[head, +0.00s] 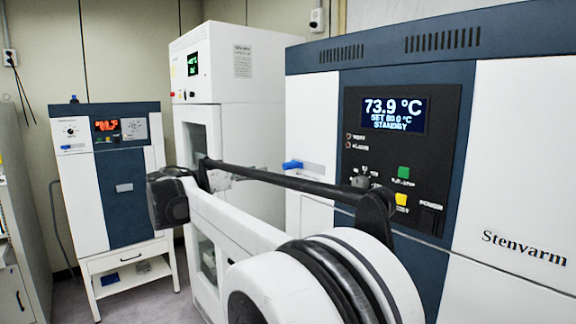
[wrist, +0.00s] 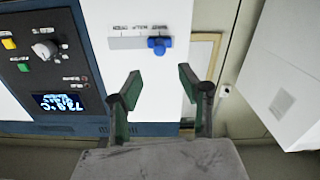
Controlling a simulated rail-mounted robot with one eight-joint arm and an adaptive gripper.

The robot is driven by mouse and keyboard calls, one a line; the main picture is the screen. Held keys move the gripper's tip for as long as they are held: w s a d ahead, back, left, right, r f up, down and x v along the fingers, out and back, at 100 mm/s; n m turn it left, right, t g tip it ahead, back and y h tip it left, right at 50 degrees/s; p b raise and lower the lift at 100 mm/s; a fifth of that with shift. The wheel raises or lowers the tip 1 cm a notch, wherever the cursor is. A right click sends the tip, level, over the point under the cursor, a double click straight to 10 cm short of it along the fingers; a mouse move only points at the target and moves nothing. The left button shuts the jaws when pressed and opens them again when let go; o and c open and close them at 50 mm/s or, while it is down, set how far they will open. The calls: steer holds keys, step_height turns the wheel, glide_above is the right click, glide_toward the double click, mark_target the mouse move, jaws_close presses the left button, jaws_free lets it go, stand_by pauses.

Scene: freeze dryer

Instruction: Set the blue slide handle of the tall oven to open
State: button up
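The blue slide handle (wrist: 159,45) sits on a pale grey slide plate (wrist: 122,43) on the white front of the oven with the 73.9 °C display. In this upside-down wrist view it is at the plate's right end; the small labels are unreadable. In the head view the handle (head: 292,165) stands out at the left of the large Stenvarm oven (head: 512,165). My gripper (wrist: 160,83) is open and empty. Its two green-padded fingers are apart, with the handle just beyond the gap and not between them. My fingers cannot be made out in the head view.
The oven's control panel (wrist: 45,60) has a knob and yellow and green buttons beside the slide. A white cabinet (head: 245,70) with a green display stands behind my arm. A smaller blue-and-white oven (head: 125,190) stands on a white table at the left, with its own blue handle (head: 66,147).

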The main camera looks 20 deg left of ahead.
mark_target(284, 166)
steer(key=p+x, duration=0.2)
steer(key=x, duration=0.9)
steer(key=shift+r, duration=0.1)
jaws_close()
